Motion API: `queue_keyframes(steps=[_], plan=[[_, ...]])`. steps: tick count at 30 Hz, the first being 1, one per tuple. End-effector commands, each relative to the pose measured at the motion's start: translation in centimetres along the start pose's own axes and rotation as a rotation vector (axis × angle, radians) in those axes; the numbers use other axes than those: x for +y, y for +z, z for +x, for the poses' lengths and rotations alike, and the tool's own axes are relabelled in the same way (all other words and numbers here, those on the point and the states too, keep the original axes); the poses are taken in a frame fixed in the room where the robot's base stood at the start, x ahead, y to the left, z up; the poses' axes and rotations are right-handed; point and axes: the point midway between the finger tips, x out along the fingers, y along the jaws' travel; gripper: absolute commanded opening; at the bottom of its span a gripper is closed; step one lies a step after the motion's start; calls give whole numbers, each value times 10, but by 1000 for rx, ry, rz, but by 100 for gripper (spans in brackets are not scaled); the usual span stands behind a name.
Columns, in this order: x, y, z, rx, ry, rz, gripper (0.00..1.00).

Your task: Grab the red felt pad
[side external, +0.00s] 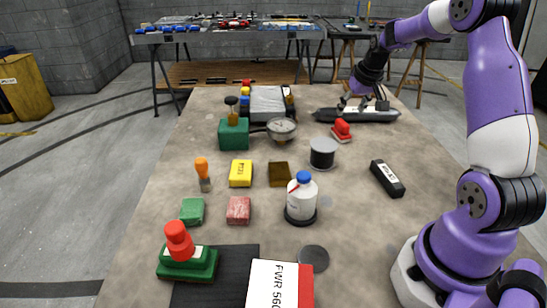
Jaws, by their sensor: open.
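A small red block-like pad (238,210) lies flat on the table in the near-middle part, just right of a green pad (192,211). It looks like the red felt pad, with a slightly mottled top and nothing on it. My gripper (361,107) is open at the far right of the table, over or just behind a long dark tray-like object (357,115). It is well away from the red pad. The fingertips are small in this view, and I cannot tell whether they touch the dark object.
Near the pad stand a white bottle with blue cap (301,198), a yellow block (241,173), a brown block (279,174) and an orange-handled tool (203,174). A red-topped green stamp (187,254) and a white-red box (278,285) are in front.

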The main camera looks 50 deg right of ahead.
Motion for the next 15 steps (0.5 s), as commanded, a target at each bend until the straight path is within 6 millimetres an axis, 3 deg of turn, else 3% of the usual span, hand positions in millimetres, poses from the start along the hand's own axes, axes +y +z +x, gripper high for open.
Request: queue_keyframes(steps=[15], plan=[[-6, 1, 65, -2, -1, -2, 63]])
